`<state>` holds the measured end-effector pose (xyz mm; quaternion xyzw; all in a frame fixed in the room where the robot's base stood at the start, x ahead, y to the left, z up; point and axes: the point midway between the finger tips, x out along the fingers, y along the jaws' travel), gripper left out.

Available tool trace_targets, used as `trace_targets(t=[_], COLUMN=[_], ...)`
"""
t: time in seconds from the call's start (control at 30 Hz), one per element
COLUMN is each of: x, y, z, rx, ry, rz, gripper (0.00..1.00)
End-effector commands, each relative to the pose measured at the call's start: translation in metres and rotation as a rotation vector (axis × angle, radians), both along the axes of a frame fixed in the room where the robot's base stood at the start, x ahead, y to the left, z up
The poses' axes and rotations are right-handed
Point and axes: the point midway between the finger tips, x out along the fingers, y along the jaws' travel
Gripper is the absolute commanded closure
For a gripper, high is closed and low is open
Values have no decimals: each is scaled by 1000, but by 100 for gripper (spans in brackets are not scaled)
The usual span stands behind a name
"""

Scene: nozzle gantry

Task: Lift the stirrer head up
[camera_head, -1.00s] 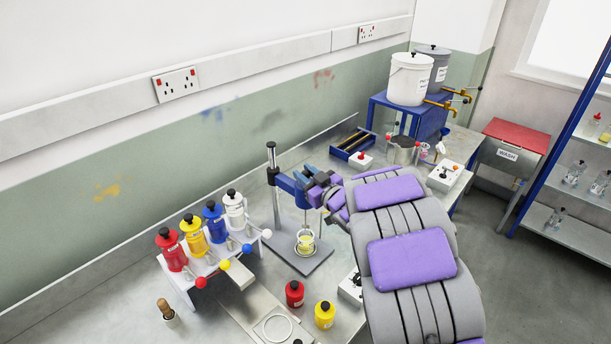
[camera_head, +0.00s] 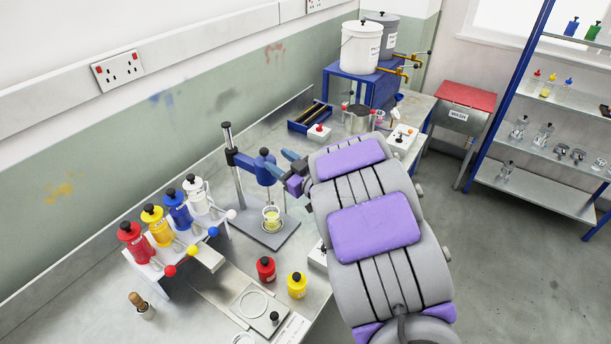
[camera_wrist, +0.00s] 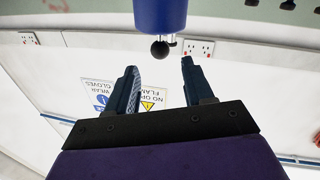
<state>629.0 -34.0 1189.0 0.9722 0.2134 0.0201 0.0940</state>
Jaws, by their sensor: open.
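The stirrer head (camera_head: 264,172) is a blue cylinder with a dark knob, carried by a blue arm on an upright post (camera_head: 233,165) over a grey base plate. A beaker with yellow liquid (camera_head: 271,218) stands on the plate below it. My gripper (camera_head: 287,162) is just right of the stirrer head, open, with nothing between its fingers. In the wrist view, the stirrer head (camera_wrist: 160,14) hangs from the top edge with a black ball end, beyond the open gripper (camera_wrist: 160,64). Contact is not seen there.
A rack of red, yellow, blue and white bottles (camera_head: 165,225) stands left of the stirrer. A red bottle (camera_head: 266,269) and a yellow bottle (camera_head: 297,285) stand in front. White and grey buckets stand on a blue stand (camera_head: 345,88) behind.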

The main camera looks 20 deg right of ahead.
Motion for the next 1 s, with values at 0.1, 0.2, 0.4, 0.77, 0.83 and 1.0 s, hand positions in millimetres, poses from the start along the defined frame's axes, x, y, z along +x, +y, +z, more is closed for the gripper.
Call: trace_targets(t=[0.1,0.2,0.4,0.77,0.83,1.0], x=[-25,-43,-59,-81,-84,-89], y=[-14,-22,-29,-40,-41,-42], z=[1,0,-4,-3,-3,-1], rx=[-2,-2,0,1,2,2], ry=[3,-1,-6,-6,-5,-2], rz=[-7,-5,-3,-3,-2,0], gripper=[48,48,48,48,48,48])
